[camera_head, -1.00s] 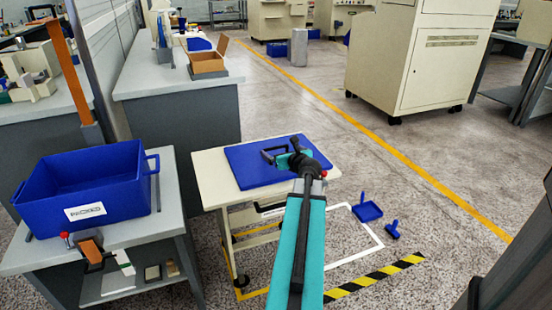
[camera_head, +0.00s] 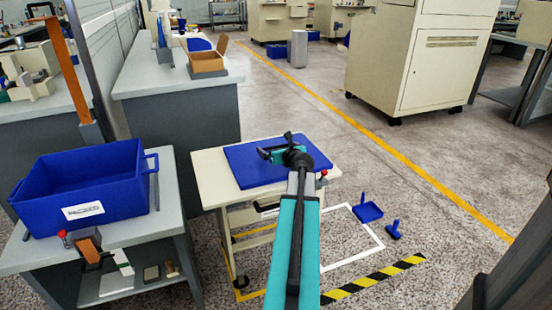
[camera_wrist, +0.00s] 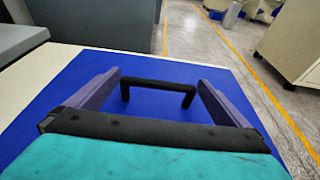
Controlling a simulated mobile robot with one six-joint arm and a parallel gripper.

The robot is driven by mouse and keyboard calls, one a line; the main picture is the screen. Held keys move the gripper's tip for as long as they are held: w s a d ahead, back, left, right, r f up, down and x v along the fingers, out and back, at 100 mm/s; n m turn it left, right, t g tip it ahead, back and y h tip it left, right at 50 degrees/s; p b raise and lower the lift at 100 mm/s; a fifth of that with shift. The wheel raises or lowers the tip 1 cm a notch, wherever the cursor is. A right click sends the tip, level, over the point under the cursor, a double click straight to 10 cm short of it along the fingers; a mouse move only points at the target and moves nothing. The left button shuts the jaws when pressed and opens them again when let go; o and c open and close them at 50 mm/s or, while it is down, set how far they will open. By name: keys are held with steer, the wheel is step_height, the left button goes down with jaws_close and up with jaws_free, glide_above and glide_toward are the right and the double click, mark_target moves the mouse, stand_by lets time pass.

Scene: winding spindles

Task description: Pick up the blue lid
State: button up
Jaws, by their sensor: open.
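The blue lid (camera_head: 248,170) lies flat on a cream cart (camera_head: 206,184) in the head view. It also fills much of the wrist view (camera_wrist: 60,105). Its black bar handle (camera_wrist: 158,86) stands up from the lid. In the wrist view, my gripper (camera_wrist: 158,82) is open, with one finger left and one right of the handle. The handle appears between and slightly beyond the fingertips, and nothing is gripped. In the head view, my arm partly covers the lid's right side and the gripper is over the lid.
A blue bin (camera_head: 85,190) with a white label stands on a grey table (camera_head: 135,228) left of the cart. A blue dustpan (camera_head: 368,212) and a small blue brush (camera_head: 393,230) lie on the floor at right. A grey bench (camera_head: 180,110) stands behind.

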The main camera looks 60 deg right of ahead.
steer(key=shift+w+d+f, duration=0.1)
steer(key=shift+w, duration=0.05)
steer(key=shift+c, duration=0.3)
steer(key=c, duration=1)
